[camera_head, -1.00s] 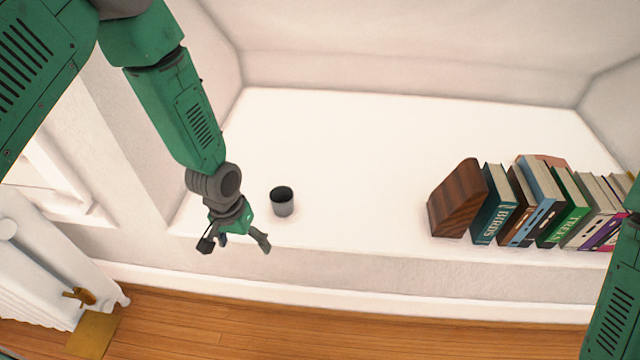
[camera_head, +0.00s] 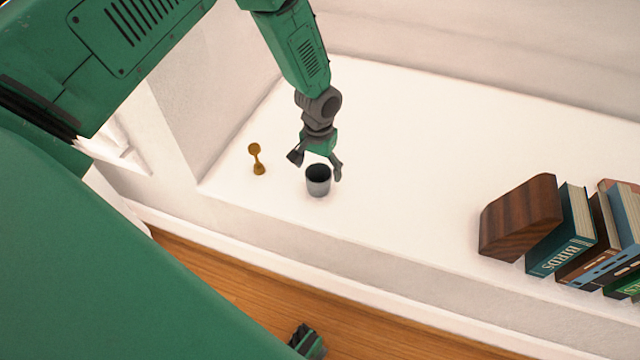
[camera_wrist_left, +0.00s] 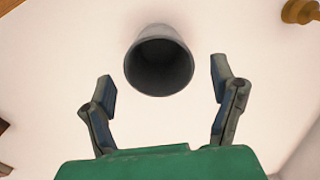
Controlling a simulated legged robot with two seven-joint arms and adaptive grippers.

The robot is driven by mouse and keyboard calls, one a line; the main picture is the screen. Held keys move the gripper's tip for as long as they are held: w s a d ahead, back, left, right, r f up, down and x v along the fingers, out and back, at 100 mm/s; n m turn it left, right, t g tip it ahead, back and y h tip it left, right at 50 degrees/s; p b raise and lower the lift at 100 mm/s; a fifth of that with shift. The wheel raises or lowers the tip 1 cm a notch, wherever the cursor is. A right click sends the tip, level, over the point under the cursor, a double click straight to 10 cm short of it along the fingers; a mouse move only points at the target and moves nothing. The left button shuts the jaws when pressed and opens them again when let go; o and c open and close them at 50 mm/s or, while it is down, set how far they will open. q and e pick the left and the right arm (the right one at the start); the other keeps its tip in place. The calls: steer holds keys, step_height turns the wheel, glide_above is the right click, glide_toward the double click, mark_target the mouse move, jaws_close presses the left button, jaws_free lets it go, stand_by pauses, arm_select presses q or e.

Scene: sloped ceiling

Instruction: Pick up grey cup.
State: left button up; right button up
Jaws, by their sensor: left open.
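The grey cup (camera_head: 318,186) stands upright on the white ledge, near its front edge. In the left wrist view the cup (camera_wrist_left: 158,66) shows its dark open mouth, just ahead of the fingertips and roughly centred between them. My left gripper (camera_head: 316,166) is open and empty, close behind the cup in the head view. Its two fingers also show in the left wrist view (camera_wrist_left: 164,82), spread apart with a gap on each side of the cup.
A small brass object (camera_head: 257,159) stands on the white ledge (camera_head: 420,150) to the left of the cup. A wooden bookend (camera_head: 519,217) and a row of books (camera_head: 562,230) stand at the right. The ledge between cup and bookend is clear. Wooden floor (camera_head: 400,318) lies below.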

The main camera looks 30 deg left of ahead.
mark_target(319, 181)
arm_select(q)
step_height(319, 181, down, 5)
steer(key=shift+s+r+b, duration=0.15)
steer(key=shift+r+b, duration=0.05)
steer(key=shift+b, duration=0.85)
steer(key=shift+f, duration=0.4)
steer(key=shift+r, duration=0.1)
steer(key=shift+c, duration=0.8)
steer(key=c, duration=1.2)
steer(key=shift+o, duration=0.2)
